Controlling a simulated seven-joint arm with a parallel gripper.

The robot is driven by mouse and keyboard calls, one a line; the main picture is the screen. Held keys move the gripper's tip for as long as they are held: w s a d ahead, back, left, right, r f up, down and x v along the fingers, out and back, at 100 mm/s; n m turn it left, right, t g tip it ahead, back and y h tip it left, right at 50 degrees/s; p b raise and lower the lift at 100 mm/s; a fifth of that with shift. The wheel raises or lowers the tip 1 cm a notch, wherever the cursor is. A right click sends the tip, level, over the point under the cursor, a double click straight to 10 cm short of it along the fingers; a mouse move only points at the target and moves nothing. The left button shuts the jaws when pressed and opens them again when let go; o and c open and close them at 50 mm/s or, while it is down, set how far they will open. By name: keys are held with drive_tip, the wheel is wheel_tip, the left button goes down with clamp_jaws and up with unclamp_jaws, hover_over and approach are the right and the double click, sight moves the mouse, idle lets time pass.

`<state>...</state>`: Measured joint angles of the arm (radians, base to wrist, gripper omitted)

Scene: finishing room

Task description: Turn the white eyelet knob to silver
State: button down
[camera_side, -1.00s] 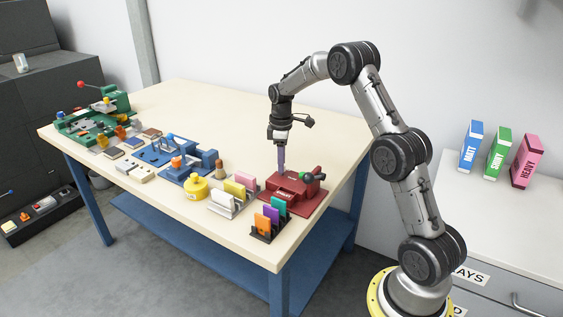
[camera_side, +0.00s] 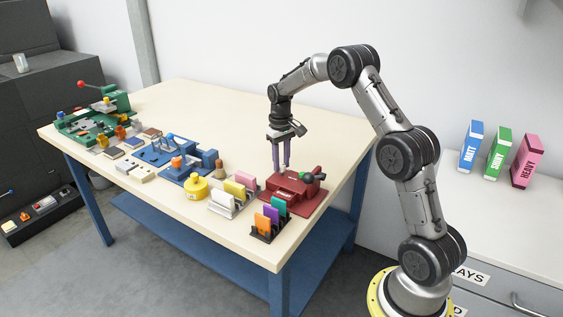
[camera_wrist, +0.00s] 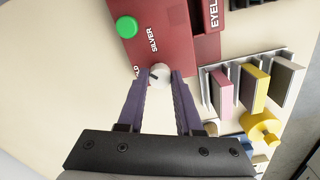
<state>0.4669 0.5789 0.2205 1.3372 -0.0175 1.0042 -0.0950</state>
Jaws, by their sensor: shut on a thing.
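The red eyelet machine (camera_side: 292,192) stands near the right end of the table. Its white knob (camera_wrist: 161,71) shows in the wrist view, low on the red top, between my fingertips. A small dark mark shows on the knob's left side; I cannot tell for sure which word it points at. The word SILVER (camera_wrist: 153,40) is above the knob, and a partly hidden word ending in LD is to its left. My gripper (camera_side: 281,169) points down over the machine, its purple fingers (camera_wrist: 161,77) shut on the knob. The side view does not show the knob clearly.
A green button (camera_wrist: 127,27) sits on the machine's top, beyond SILVER. Card holders (camera_side: 231,202) and a yellow pot (camera_side: 195,188) stand to the left; a dark rack (camera_side: 266,228) of coloured cards is in front. The table behind the machine is clear.

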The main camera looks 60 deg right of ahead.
sight(281, 165)
drive_tip(key=m, duration=0.4)
drive_tip(key=shift+r+m, duration=0.1)
drive_tip(key=shift+m, duration=2)
drive_tip(key=c, duration=0.6)
unclamp_jaws()
drive_tip(key=shift+r, duration=0.1)
wheel_tip(281, 165, up, 14)
drive_tip(key=shift+w+f, duration=0.1)
drive_tip(key=shift+f, duration=0.1)
